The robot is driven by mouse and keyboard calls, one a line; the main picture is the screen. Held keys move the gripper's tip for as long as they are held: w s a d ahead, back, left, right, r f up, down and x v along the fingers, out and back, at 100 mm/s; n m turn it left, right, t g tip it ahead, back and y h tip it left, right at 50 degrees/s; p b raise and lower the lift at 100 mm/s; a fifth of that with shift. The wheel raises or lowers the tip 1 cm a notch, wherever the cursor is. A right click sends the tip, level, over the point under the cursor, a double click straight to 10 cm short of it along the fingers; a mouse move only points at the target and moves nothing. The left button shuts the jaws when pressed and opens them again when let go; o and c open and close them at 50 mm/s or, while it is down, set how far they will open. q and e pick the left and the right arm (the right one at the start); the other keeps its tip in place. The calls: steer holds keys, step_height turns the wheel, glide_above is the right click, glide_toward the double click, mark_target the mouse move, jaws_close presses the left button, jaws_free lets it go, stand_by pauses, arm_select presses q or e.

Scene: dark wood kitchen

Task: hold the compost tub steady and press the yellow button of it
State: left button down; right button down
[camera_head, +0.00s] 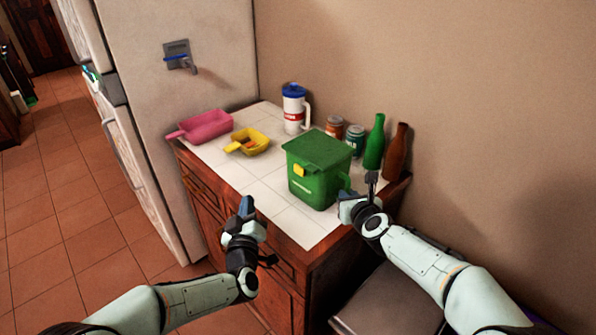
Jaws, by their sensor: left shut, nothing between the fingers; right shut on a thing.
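The green compost tub (318,185) stands upright on the white tiled counter (300,225), near its front right part. Its lid (318,148) is down. The yellow button (299,170) is on the front face, just under the lid's edge. My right gripper (362,188) is at the tub's right side, shut on the tub's handle (344,181); the grip is partly hidden by the gripper itself. My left gripper (246,208) is shut and empty, in front of the counter's edge, to the left of and lower in the picture than the button, apart from the tub.
A pink scoop (206,126) and a yellow scoop (249,141) lie on the left. A white jug with blue lid (294,108), two jars (355,140), a green bottle (375,142) and a brown bottle (397,152) stand behind.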

mark_target(299, 170)
arm_select(q)
steer(key=s+d+r+m+t+h, duration=0.1)
steer(key=s+d+r+m+t, duration=0.1)
steer(key=d+r, duration=0.1)
steer(key=shift+d+r+t+h, duration=0.3)
steer(key=shift+r+h, duration=0.1)
steer(key=shift+r, duration=0.35)
steer(key=w+d, duration=0.6)
steer(key=shift+d, duration=0.2)
steer(key=shift+w+d, duration=0.1)
stand_by(1.7)
steer(key=shift+w+d, duration=0.2)
steer(key=shift+w+d, duration=0.1)
stand_by(0.5)
